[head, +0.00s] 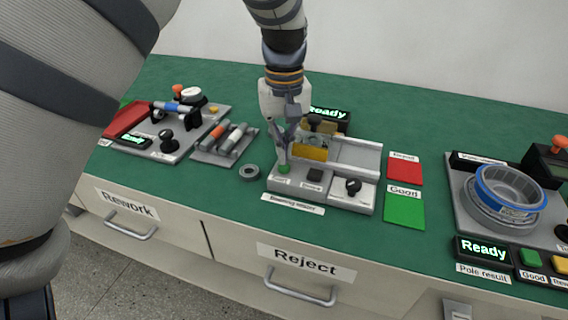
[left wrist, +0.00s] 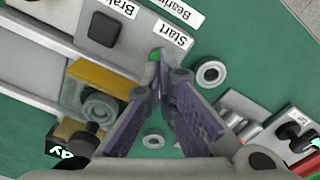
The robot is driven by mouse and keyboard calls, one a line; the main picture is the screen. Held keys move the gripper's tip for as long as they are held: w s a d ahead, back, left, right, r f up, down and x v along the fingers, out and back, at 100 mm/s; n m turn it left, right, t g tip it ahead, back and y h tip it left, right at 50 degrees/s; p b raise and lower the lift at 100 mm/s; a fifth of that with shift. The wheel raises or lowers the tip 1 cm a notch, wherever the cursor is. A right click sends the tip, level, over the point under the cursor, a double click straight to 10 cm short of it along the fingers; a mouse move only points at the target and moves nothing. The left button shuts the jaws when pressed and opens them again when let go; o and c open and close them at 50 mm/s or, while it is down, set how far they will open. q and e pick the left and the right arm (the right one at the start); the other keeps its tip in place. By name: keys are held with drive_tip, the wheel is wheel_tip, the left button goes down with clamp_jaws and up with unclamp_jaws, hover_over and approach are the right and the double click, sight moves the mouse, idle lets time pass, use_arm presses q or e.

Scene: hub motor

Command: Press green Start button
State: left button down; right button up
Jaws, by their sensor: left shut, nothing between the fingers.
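The green Start button (head: 284,169) sits at the front left corner of a grey bearing station (head: 330,194). My left gripper (head: 283,150) points down just above it with its fingers together and nothing between them. In the left wrist view the fingertips (left wrist: 161,78) partly cover the button, whose green edge (left wrist: 154,54) shows beside the Start label (left wrist: 171,33). I cannot tell whether the fingertips touch the button. My right gripper is not in view.
A dark square button (left wrist: 104,28) is beside Start. A loose ring (head: 249,172) lies on the green table left of the station. A tray of cylinders (head: 226,142) is further left. Red (head: 405,170) and green (head: 404,211) pads lie to the right.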

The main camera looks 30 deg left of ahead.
use_arm(q)
drive_tip(key=shift+f, duration=0.1)
drive_tip(key=shift+f, duration=1.15)
wheel_tip(320, 180, up, 7)
drive_tip(key=shift+f+p, duration=0.1)
drive_tip(key=shift+p, duration=0.6)
wheel_tip(320, 180, up, 7)
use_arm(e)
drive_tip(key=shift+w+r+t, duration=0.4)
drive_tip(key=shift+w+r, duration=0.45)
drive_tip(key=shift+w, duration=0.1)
